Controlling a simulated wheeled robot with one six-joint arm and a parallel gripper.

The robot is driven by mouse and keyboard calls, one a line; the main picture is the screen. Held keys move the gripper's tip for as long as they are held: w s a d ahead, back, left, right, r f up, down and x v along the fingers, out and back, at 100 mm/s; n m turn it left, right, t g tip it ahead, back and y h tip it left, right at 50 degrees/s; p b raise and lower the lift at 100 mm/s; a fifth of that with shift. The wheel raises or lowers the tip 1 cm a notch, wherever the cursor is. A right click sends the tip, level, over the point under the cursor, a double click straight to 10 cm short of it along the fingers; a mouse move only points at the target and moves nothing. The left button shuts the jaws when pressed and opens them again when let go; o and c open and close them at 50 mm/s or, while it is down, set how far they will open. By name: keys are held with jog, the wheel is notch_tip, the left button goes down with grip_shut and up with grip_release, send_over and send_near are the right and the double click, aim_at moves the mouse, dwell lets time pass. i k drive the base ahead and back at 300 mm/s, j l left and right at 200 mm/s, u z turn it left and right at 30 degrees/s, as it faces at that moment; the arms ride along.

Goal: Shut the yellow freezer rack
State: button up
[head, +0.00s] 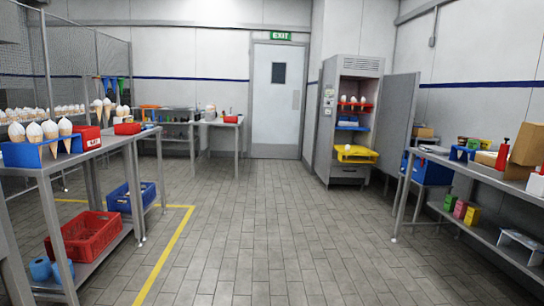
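The yellow freezer rack (357,154) sticks out of the front of the tall grey freezer (328,115), low in its opening. Something small and pale lies in it, too small to tell what. A red rack (356,107) with several cones and a blue rack (350,126) sit higher inside and stick out less. The freezer door (396,112) seems to be the grey panel standing open on the right. My gripper is not in view.
A tiled floor aisle (251,222) lies clear in the middle. A metal table (112,140) with cones, a red crate (88,235) and a blue crate (131,195) stands left. A metal bench (480,178) with boxes stands right, near the freezer door.

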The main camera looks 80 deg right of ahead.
aim_at(353, 154)
jog(key=z, duration=3.2)
jog(key=i+j, duration=0.1)
jog(key=i, duration=6.5)
jog(key=j+u, duration=0.05)
jog(key=j, duration=0.1)
